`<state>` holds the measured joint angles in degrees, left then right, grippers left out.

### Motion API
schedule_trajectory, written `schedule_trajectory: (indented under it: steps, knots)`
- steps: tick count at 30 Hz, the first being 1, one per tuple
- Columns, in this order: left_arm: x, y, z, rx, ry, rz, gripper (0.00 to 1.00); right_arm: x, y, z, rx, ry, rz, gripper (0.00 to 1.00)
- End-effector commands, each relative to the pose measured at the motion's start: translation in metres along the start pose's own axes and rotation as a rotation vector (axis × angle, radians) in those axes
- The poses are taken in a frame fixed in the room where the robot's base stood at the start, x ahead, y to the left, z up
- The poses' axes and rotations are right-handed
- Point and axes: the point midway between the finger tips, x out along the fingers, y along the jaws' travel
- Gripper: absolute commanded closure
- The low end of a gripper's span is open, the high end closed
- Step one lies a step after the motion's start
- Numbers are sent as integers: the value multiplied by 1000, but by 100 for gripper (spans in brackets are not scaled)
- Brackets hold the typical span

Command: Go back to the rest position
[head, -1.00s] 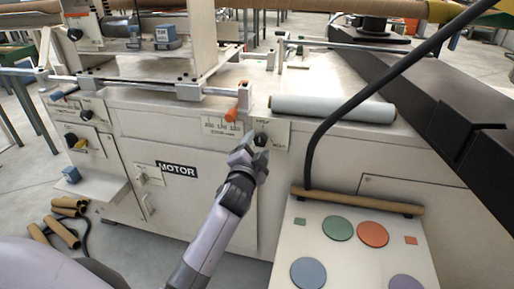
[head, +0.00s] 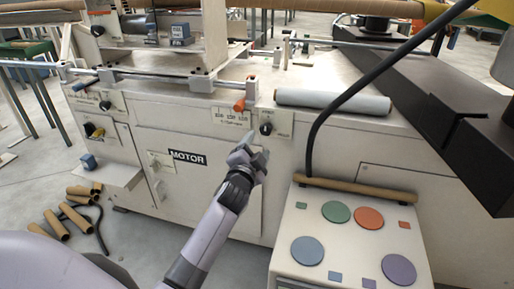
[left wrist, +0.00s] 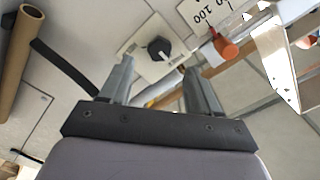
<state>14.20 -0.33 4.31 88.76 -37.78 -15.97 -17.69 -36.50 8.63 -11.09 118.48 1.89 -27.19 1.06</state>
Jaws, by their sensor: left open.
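My left gripper (head: 247,158) is in front of the white machine cabinet (head: 215,180). It is open and empty, just below a black rotary knob (head: 266,128) on a pale plate. In the left wrist view the two fingers of the left gripper (left wrist: 152,82) stand apart, and the black knob (left wrist: 158,48) shows beyond them, apart from both. An orange-tipped lever (head: 239,105) sits up and left of the knob, and it also shows in the left wrist view (left wrist: 226,48). My right gripper is not in view.
A control panel (head: 345,262) with coloured round buttons stands at the lower right, with a brown tube (head: 355,189) along its back edge. A white roll (head: 333,102) lies on the machine top. A black cable arches over the panel. Several cardboard tubes (head: 77,217) lie on the floor left.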

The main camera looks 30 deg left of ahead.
Motion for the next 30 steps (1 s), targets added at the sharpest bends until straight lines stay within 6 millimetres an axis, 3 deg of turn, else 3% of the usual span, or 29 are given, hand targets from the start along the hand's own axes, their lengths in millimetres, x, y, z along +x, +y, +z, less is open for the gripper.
schedule_trajectory:
  steps: [13, 17, 20, 23, 30]
  knots:
    - [0, 0, 0, -1, 0, 1, 38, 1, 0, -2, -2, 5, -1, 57]
    - [-11, 11, 8, -25, -7, 27, 38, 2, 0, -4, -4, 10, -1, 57]
    - [-34, 33, 21, -81, -22, 84, 38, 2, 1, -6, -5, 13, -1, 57]
    - [-69, 63, 37, -169, -48, 170, 38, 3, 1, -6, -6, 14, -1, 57]
    - [-172, 129, 62, -422, -146, 406, 38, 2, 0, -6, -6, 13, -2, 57]
